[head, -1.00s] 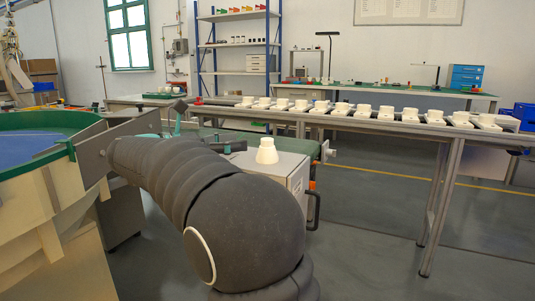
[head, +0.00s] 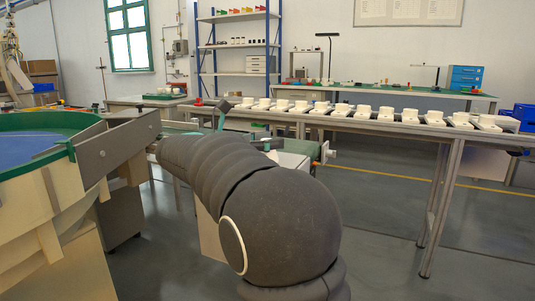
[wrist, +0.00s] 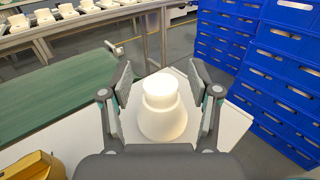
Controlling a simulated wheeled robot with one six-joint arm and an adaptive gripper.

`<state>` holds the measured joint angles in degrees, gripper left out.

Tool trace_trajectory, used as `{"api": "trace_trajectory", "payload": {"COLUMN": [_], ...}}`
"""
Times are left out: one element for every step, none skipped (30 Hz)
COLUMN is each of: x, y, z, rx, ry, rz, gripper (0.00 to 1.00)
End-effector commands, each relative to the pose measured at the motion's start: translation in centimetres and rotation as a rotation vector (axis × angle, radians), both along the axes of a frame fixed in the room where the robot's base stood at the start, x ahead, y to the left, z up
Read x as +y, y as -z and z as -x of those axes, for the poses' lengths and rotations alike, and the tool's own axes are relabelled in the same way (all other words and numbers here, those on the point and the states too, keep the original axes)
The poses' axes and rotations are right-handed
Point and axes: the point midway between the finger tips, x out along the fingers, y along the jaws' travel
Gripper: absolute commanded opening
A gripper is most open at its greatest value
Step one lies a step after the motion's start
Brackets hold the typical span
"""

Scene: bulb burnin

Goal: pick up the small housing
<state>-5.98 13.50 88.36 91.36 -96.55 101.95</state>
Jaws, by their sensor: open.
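A white housing (wrist: 162,108), a stepped shape with a narrow top and wider base, stands upright on a white surface in the wrist view. My gripper (wrist: 162,82) is open, with one finger to the left of the housing and one to the right. Gaps show between the fingers and the housing, so it is not gripped. In the head view my arm covers most of the spot where the housing stands.
A green belt (wrist: 60,95) runs left of the housing. Stacked blue crates (wrist: 270,70) stand to the right. A yellow object (wrist: 35,167) sits at lower left. A long conveyor (head: 400,125) carries a row of white parts.

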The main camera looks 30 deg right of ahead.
Motion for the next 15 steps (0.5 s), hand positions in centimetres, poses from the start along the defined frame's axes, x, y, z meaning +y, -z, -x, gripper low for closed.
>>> {"api": "trace_trajectory", "payload": {"x": [0.03, 0.03, 0.03, 0.03, 0.04, 0.04, 0.04, 0.04, 0.04, 0.04, 0.04, 0.04, 0.04, 0.04, 0.04], "y": [0.0, 0.01, 0.01, 0.01, 0.01, 0.01, 0.01, 0.01, 0.01, 0.01, 0.01, 0.01, 0.01, 0.01, 0.01], "z": [-0.01, -0.01, 0.0, -0.01, -0.01, -0.01, -0.01, 0.0, -0.01, -0.01, -0.01, 0.0, 0.0, 0.0, 0.0], "rx": [0.0, 0.0, 0.0, 0.0, 0.0, 0.0, 0.0, 0.0, 0.0, 0.0, 0.0, 0.0, 0.0, 0.0, 0.0], "ry": [0.0, 0.0, 0.0, 0.0, 0.0, 0.0, 0.0, 0.0, 0.0, 0.0, 0.0, 0.0, 0.0, 0.001, 0.001], "rz": [0.0, 0.0, 0.0, 0.0, 0.0, 0.0, 0.0, 0.0, 0.0, 0.0, 0.0, 0.0, 0.0, 0.0, 0.0], "gripper": [0.62, 0.62, 0.57, 0.49, 0.42, 0.32, 0.24, 0.17, 0.09, 0.09, 0.09, 0.09, 0.09, 0.09, 0.09]}}
